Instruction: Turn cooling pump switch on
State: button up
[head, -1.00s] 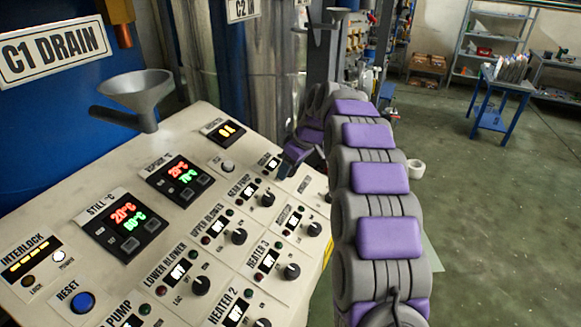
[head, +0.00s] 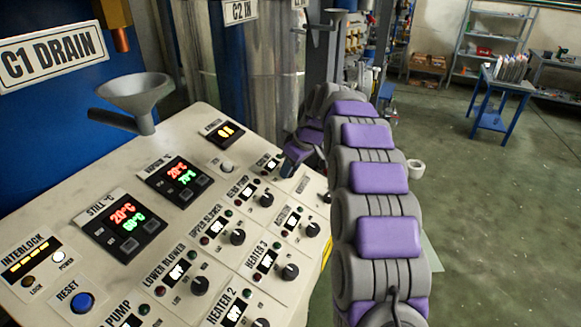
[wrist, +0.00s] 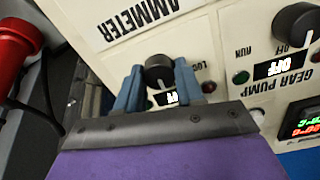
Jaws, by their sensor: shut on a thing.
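In the wrist view a black rotary knob (wrist: 158,68) sits on the cream control panel, between the two blue-grey fingers of my gripper (wrist: 158,84). The fingers are shut on the knob. A small lit display (wrist: 171,98) beside it reads OFF, partly covered by a finger. The knob's name label is hidden, so I cannot read whether it says cooling pump. In the head view my gripper (head: 284,172) reaches the panel's far right part, and the knob is hidden there.
The gear pump knob (wrist: 297,24) is close by, with its display (wrist: 279,68) reading OFF. The sloped panel (head: 62,218) carries several other knobs and temperature displays. A grey funnel (head: 134,91) stands behind it. A red object (wrist: 14,55) is at the wrist view's left.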

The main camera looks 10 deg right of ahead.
jog(key=shift+r+m, duration=0.15)
jog(key=shift+m, duration=0.15)
jog(key=m+p, duration=0.2)
jog(key=shift+r+m+p, duration=0.1)
jog(key=shift+m+p, duration=0.3)
jog(key=m+p, duration=0.2)
jog(key=shift+w+m, duration=0.1)
jog(key=shift+m, duration=0.3)
jog(key=m+p, duration=0.2)
jog(key=m, duration=0.1)
jog(key=shift+d, duration=0.1)
jog(key=shift+m+p, duration=1)
jog(key=shift+m, duration=0.2)
jog(key=shift+f, duration=0.2)
jog(key=o, duration=1)
jog(key=shift+w+f, duration=0.1)
jog(key=shift+w, duration=0.05)
jog(key=shift+o, duration=0.2)
